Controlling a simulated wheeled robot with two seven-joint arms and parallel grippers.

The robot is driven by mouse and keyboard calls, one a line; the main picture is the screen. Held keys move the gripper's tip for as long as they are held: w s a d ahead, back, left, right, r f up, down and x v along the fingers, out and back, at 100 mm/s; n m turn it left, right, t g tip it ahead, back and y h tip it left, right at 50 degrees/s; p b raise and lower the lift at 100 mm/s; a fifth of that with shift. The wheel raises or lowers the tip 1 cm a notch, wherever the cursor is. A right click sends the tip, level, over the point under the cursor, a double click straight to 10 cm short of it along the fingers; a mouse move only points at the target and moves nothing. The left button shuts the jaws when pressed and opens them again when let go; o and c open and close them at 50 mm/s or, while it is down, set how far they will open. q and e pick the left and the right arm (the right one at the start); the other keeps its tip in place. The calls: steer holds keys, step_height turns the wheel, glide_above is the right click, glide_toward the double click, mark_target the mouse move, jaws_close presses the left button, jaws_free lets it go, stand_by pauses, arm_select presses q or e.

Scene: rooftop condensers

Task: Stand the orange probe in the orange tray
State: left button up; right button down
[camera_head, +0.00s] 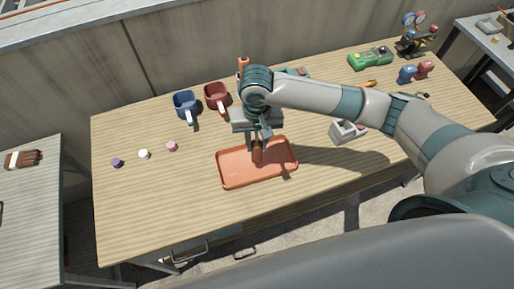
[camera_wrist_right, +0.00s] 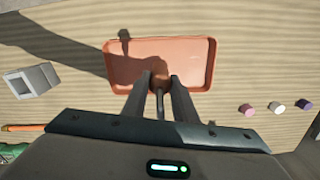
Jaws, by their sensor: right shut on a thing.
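The orange tray (camera_head: 228,178) lies flat on the wooden table, near its front edge; it also shows in the right wrist view (camera_wrist_right: 125,48). My right gripper (camera_head: 259,140) is over the tray and points down. It is shut on the orange probe (camera_head: 257,154), which looks upright, its lower end over the tray's inside. In the right wrist view the probe's orange part (camera_wrist_right: 160,74) and a thin dark shaft show between the fingers. I cannot tell whether the probe touches the tray floor. My left gripper is not in view.
A blue mug-like holder (camera_head: 185,104) and a red one (camera_head: 216,96) stand behind the tray. Small caps, one of them pink (camera_head: 171,146), lie to its left. A grey box (camera_head: 345,132) stands to its right, under my arm. The table's front left is clear.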

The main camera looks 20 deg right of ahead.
mark_target(257, 133)
steer(key=shift+f+p, duration=0.65)
steer(key=shift+f, duration=1.3)
steer(key=c, duration=1.4)
jaws_free()
steer(key=shift+f, duration=0.15)
steer(key=shift+c, duration=0.2)
steer(key=shift+r, duration=0.2)
step_height(257, 133, up, 10)
steer(key=b, duration=0.2)
steer(key=shift+r+b, duration=0.25)
steer(key=shift+b, duration=0.15)
steer(key=shift+r, duration=0.7)
